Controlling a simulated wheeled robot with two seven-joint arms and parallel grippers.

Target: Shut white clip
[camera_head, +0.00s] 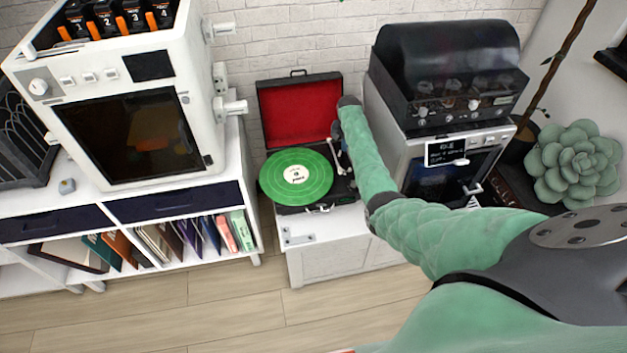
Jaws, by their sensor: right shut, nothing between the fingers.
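The record player (283,208) stands open on a low white cabinet, its red-lined lid (300,113) raised. A green record (296,175) lies on its platter. My right arm reaches in from the lower right. My right gripper (341,157) points down at the right side of the player, by the tonearm. It is shut and empty. A small white part (333,145) shows beside the gripper; I cannot tell if it is the white clip or whether it is open. The gripper and forearm hide much of this area. My left gripper is not in view.
A white oven-like machine (130,130) stands on a shelf unit at left. At right, a dark-hooded machine (450,75) sits on a white appliance close to my forearm. A succulent (574,163) is at far right. The wooden floor (230,310) in front is clear.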

